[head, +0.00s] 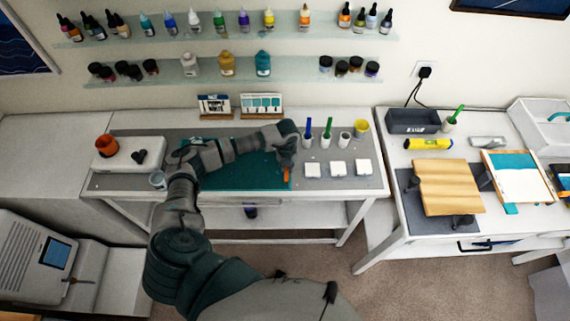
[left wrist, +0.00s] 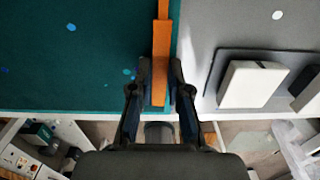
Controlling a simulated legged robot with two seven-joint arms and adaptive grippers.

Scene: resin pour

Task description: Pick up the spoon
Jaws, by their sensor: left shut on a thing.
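The spoon shows in the left wrist view as a long, flat orange-brown piece (left wrist: 161,50) with a narrower part at the top edge. It lies along the right edge of the teal mat (left wrist: 60,60). My left gripper (left wrist: 160,80) has its fingers on either side of it and is shut on it. In the head view my left gripper (head: 287,160) is over the mat's right side, and an orange part of the spoon (head: 286,176) shows below the fingers. The gripper hides the rest of the spoon there. My right gripper is in neither view.
An orange cup (head: 106,145) stands on a white device at left. Two small cards (head: 261,105) stand behind. Bottles line the wall shelves (head: 230,77).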

